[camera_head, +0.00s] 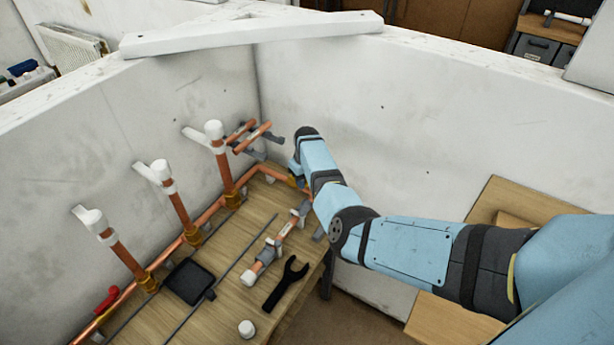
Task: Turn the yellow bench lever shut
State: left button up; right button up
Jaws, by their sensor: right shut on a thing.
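My right arm reaches in from the right, over the bench, and bends down at its wrist by the back corner. My right gripper (295,178) is small and partly hidden beside the wrist, at the far right end of the copper pipe run on the bench (235,255). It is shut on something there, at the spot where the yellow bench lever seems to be. The lever itself is almost wholly covered, so its angle cannot be told. My left gripper is not in view.
Several upright copper pipes with white caps (214,130) stand along the left wall. A red lever (107,300) is at the lower left. A black tray (188,282), a dark open-ended wrench (286,284), a rod and a white cap (246,329) lie on the bench. White walls enclose the bay.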

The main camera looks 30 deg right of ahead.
jog(key=shift+a+r+m, duration=0.1)
jog(key=shift+a+m, duration=0.35)
jog(key=shift+m, duration=0.45)
pick_arm(q)
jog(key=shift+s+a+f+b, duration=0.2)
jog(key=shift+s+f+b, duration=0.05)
jog(key=shift+b, duration=0.1)
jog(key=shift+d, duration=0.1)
pick_arm(e)
jog(key=a+m, duration=0.1)
jog(key=m, duration=0.3)
jog(key=w+a+m, duration=0.1)
jog(key=a+m, duration=0.1)
jog(key=m, duration=0.1)
jog(key=w+a+m, duration=0.1)
jog(key=a+m, duration=0.1)
jog(key=m, duration=0.2)
jog(key=shift+m+t, duration=0.3)
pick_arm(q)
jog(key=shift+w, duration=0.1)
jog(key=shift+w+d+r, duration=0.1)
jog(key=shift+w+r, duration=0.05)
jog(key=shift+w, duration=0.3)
